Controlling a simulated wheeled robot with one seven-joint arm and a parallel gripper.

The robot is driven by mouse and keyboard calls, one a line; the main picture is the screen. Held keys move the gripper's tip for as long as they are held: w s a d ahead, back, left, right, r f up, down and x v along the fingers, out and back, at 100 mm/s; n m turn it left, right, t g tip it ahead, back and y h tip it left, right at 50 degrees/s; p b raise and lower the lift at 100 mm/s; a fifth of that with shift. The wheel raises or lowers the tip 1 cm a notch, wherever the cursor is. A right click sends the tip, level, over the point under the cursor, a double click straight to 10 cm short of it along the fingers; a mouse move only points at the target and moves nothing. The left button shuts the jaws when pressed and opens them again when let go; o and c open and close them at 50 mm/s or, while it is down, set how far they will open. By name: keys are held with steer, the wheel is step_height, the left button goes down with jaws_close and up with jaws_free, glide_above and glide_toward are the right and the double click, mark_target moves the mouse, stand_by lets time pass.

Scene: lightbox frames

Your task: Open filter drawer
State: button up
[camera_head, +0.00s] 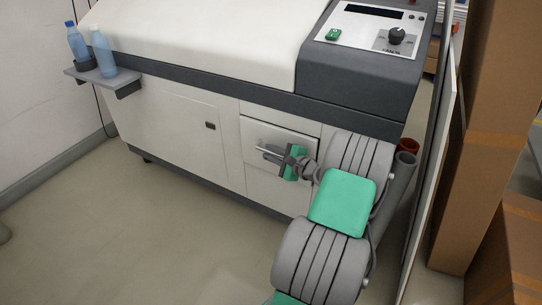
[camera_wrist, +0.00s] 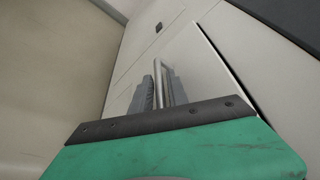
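The filter drawer (camera_head: 262,133) is a pale front panel in the lower cabinet of the white machine, under its dark band. In the wrist view the drawer front (camera_wrist: 205,65) has a dark gap along its right edge; how far it stands out is hard to tell. My gripper (camera_head: 268,152) reaches the drawer front from the right. In the wrist view, the two grey fingers of my gripper (camera_wrist: 159,92) lie on either side of the metal bar handle (camera_wrist: 158,70), close against it. Part of the handle is hidden behind the fingers and the gripper body.
A cabinet door (camera_head: 180,120) with a small dark latch is left of the drawer. A side shelf (camera_head: 105,80) holds two blue bottles. Grey pipes (camera_head: 400,185), a thin upright panel and cardboard boxes (camera_head: 490,130) stand close on the right. The floor (camera_head: 170,230) at left is clear.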

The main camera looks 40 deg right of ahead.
steer(key=shift+c, duration=0.6)
jaws_close()
stand_by(0.8)
